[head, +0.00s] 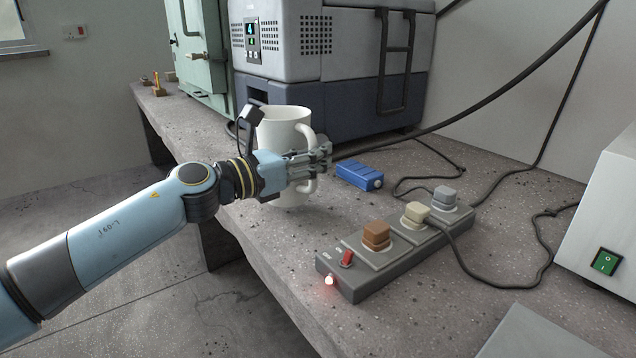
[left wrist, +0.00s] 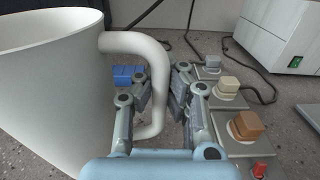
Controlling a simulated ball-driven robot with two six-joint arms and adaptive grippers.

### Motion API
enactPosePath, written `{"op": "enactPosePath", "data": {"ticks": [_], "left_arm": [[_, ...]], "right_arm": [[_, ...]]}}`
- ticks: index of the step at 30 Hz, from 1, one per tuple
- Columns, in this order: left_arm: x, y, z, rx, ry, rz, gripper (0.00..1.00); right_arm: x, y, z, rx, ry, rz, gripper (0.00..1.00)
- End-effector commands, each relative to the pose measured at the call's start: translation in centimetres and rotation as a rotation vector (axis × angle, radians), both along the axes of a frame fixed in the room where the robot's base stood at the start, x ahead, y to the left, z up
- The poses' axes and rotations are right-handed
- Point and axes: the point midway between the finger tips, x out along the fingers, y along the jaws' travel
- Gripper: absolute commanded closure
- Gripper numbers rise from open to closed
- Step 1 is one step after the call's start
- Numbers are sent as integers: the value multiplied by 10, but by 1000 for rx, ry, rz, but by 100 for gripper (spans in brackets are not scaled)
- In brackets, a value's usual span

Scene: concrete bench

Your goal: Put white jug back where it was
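The white jug (head: 284,125) is upright over the near-left part of the bench, in front of the grey and blue box. It also fills the left side of the left wrist view (left wrist: 45,90), with its handle (left wrist: 158,60) towards the middle. My left gripper (head: 322,158) reaches across the front of the jug to the handle. In the left wrist view its fingers stand on either side of the handle and appear closed on it. Fingers and wrist hide part of the jug; whether its base touches the bench is unclear. My right gripper is not in view.
A power strip (head: 352,288) with several plugs lies right of the jug, its red light lit. A blue block (head: 357,176) lies behind the gripper. Black cables cross the bench. A white box (head: 605,215) stands at the right. The bench's left edge is close to the jug.

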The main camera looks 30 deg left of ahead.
Motion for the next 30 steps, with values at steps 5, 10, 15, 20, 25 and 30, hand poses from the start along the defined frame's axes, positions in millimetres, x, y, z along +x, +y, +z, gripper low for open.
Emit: {"op": "enactPosePath", "data": {"ticks": [5,10,15,20,25,30], "left_arm": [[0,0,-29,-1,4,0,100],[0,-1,-26,0,0,0,100],[0,-1,-29,0,1,0,100],[0,-1,-30,0,1,0,87],[0,-1,-30,0,1,0,71],[0,-1,-30,0,1,0,71]], "right_arm": [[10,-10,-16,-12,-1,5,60],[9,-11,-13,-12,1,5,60],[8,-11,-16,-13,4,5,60],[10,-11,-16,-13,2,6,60],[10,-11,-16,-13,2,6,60],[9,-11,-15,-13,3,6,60]]}}
